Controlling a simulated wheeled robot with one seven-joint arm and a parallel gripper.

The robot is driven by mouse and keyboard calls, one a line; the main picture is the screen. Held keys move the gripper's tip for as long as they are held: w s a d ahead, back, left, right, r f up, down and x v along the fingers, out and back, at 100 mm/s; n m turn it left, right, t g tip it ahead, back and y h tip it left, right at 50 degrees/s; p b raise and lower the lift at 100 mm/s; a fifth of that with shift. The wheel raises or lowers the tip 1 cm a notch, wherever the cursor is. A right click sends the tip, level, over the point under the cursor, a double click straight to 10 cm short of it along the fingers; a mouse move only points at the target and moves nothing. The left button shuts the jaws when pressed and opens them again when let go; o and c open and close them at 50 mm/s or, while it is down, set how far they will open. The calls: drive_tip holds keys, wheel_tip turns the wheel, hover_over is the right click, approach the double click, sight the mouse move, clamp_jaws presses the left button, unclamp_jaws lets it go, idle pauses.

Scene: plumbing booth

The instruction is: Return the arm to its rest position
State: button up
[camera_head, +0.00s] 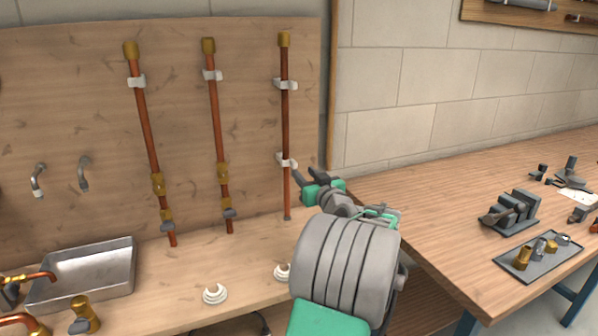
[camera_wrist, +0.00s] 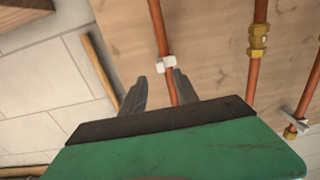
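My gripper (camera_head: 312,177) is raised in front of the right edge of the wooden wall panel, beside the rightmost copper pipe (camera_head: 285,120). In the wrist view my gripper (camera_wrist: 159,84) has its two grey fingers spread apart with nothing held between them. The copper pipe (camera_wrist: 159,25) and its white clip (camera_wrist: 166,64) show beyond the fingertips. The pipe's further run is partly hidden by one finger and the green gripper body. My arm's grey, ribbed link covers part of the bench in the head view.
Two more copper pipes (camera_head: 150,150) with brass fittings are on the panel (camera_head: 60,120). A metal sink (camera_head: 90,275) and white coiled rings (camera_head: 214,294) are on the left bench.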

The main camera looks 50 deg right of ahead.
drive_tip(key=shift+s+a, duration=0.3)
drive_tip(key=shift+s, duration=0.25)
drive_tip(key=shift+w+a, duration=0.1)
drive_tip(key=w+a+n+g+y+p, duration=0.1)
drive_tip(key=w+a+n+y+p, duration=0.15)
drive_tip(key=w+a, duration=0.5)
drive_tip(key=w+a+n+g+y+p, duration=0.1)
drive_tip(key=w+a+y, duration=0.25)
drive_tip(key=a, duration=0.65)
drive_tip(key=a+f+n+g+y+p, duration=0.1)
drive_tip(key=a+f+g+y+p, duration=0.15)
drive_tip(key=a, duration=1.25)
drive_tip(key=s+a+f+n+g+p, duration=0.1)
drive_tip(key=s+a+g+p, duration=0.35)
drive_tip(key=a, duration=0.75)
drive_tip(key=s+a+f+g, duration=0.1)
drive_tip(key=s+a, duration=0.3)
drive_tip(key=s, duration=0.2)
drive_tip(key=s+a+f+g+p, duration=0.1)
drive_tip(key=s+a+g, duration=0.1)
drive_tip(key=s+a, duration=0.2)
drive_tip(key=s, duration=0.3)
drive_tip(key=shift+s+a+f, duration=0.15)
drive_tip(key=shift+s+a, duration=0.05)
drive_tip(key=shift+s, duration=0.05)
